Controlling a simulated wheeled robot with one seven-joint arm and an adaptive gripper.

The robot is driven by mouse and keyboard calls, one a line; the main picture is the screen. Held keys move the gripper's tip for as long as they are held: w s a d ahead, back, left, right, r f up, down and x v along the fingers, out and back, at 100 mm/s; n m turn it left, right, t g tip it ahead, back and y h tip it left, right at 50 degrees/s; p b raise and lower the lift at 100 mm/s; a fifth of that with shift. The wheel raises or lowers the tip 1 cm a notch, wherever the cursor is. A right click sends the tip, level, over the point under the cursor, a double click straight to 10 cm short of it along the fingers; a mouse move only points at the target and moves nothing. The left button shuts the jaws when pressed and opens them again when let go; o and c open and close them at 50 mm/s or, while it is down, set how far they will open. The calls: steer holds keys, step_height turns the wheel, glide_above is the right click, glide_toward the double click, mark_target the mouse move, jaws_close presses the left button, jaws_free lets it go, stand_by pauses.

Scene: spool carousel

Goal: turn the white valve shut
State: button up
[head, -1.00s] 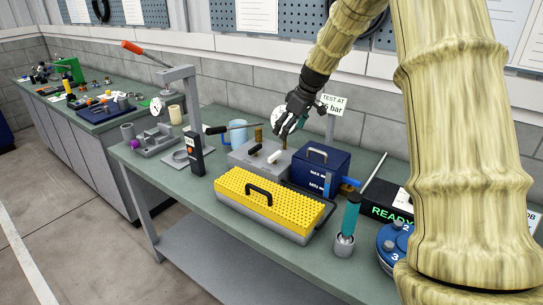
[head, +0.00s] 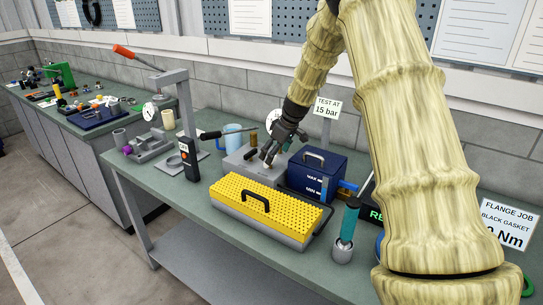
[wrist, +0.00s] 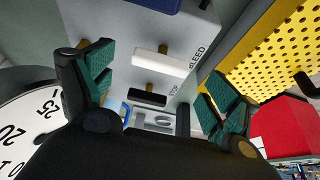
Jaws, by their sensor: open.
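The white valve is a bar handle (wrist: 165,60) on a short brass stem, on the grey block (wrist: 103,30) beside the word BLEED in the wrist view. A black bar handle (wrist: 147,98) sits near it, beside a smaller label. My gripper (wrist: 157,88) is open, its green-padded fingers spread to either side of the handles, with nothing visibly held. The white bar looks clear of both pads; I cannot tell the height gap. In the head view my gripper (head: 268,156) is down over the grey block (head: 236,164) and hides most of the handles.
A yellow perforated case (head: 265,205) stands in front of the block, a navy box (head: 316,172) to its right. A gauge dial (wrist: 28,125) is close at left in the wrist view. A light-blue mug (head: 232,138) and a lever stand (head: 187,110) are to the left.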

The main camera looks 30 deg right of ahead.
steer(key=shift+x, duration=1.4)
steer(key=c, duration=1)
